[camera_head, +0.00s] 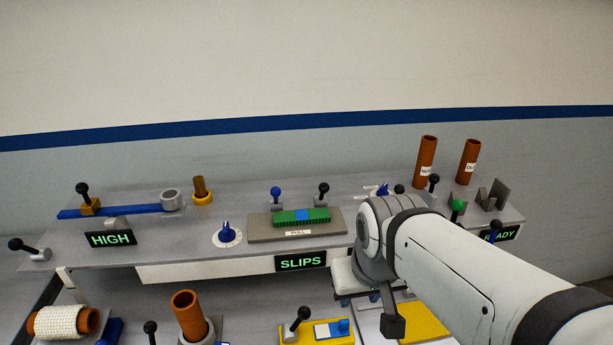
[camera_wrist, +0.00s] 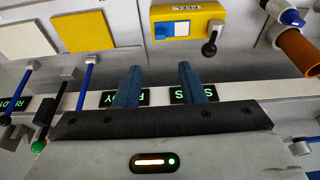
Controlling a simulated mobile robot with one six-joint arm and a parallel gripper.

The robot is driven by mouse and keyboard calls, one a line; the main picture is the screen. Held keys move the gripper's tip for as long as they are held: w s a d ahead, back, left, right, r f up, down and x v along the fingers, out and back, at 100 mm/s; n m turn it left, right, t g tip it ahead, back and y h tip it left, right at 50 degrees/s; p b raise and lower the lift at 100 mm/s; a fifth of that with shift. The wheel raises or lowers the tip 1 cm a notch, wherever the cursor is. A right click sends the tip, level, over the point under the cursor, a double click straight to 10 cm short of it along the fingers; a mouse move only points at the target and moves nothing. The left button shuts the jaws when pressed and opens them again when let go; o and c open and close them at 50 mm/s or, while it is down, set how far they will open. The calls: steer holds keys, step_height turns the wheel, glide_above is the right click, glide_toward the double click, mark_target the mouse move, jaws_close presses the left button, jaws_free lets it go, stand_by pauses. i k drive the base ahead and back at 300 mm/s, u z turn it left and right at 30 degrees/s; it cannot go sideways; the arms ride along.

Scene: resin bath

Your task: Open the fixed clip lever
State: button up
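Several ball-knob levers stand on the bench, and no readable label tells me which is the fixed clip lever. In the head view, a blue-knob lever (camera_head: 276,197) and a black-knob lever (camera_head: 322,194) stand upright behind a green block (camera_head: 300,216) on a grey plate. Another black-knob lever (camera_head: 300,319) sits on a yellow box below; it also shows in the wrist view (camera_wrist: 209,47). My gripper (camera_wrist: 160,68) is open, its blue fingers apart with nothing between them.
Black-knob levers also stand at the left (camera_head: 82,192) and far left (camera_head: 18,245). A SLIPS sign (camera_head: 301,261) hangs on the shelf's front edge. Brown tubes (camera_head: 426,161) stand at the back right. A green-knob lever (camera_head: 457,207) stands near my arm.

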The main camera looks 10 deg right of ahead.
mark_target(324, 186)
steer(key=u, duration=0.35)
steer(key=k, duration=1.4)
steer(key=z, duration=0.8)
steer(key=i, duration=1.5)
steer(key=z, duration=0.05)
